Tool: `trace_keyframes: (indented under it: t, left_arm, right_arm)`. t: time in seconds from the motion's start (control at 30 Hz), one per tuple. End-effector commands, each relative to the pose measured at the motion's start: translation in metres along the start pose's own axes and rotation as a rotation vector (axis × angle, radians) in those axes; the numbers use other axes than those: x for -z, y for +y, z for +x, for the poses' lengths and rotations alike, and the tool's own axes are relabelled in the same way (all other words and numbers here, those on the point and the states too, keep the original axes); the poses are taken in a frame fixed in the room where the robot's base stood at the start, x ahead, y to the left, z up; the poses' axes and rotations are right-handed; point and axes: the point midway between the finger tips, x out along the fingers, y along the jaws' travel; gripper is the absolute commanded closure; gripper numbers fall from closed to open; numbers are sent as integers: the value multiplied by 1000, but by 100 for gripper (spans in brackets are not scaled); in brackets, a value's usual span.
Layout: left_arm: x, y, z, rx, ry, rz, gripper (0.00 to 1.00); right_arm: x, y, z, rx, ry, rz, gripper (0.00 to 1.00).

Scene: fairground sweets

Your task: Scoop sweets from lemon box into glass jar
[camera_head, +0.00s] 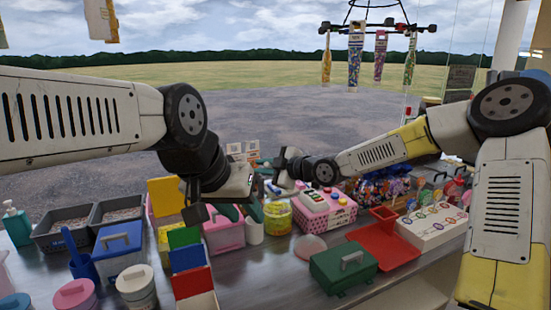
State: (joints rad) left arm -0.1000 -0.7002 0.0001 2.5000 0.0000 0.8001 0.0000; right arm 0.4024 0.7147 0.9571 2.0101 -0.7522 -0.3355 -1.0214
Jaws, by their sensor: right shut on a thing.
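A yellow box (165,197) with a raised yellow panel stands left of centre, and I take it to be the lemon box. Its inside is hidden. A round container with yellow-green contents (277,219) stands near the centre, and it may be the glass jar. My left gripper (228,200) hangs above the pink box between these two, and its fingers are too dark to read. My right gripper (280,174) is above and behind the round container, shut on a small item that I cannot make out. No scoop is clearly visible.
A pink box (224,237), a white cup (254,231) and a pink-and-white box (325,207) crowd the middle. A green box (343,270) and a red tray (384,241) are front right. Blue, green and red panels stand at front left. A rack hangs above.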

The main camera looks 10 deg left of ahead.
Motion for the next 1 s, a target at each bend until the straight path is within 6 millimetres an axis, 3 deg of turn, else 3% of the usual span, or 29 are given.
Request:
trace_keyframes:
  t: [0.43, 1.0]
  left_arm:
    - [0, 0, 0, 0, 0, 0, 64]
    - [0, 0, 0, 0, 0, 0, 64]
  right_arm:
    - [-4, -49, 3, -113, 2, -273, 100]
    - [-6, -58, 2, -143, -2, -338, 100]
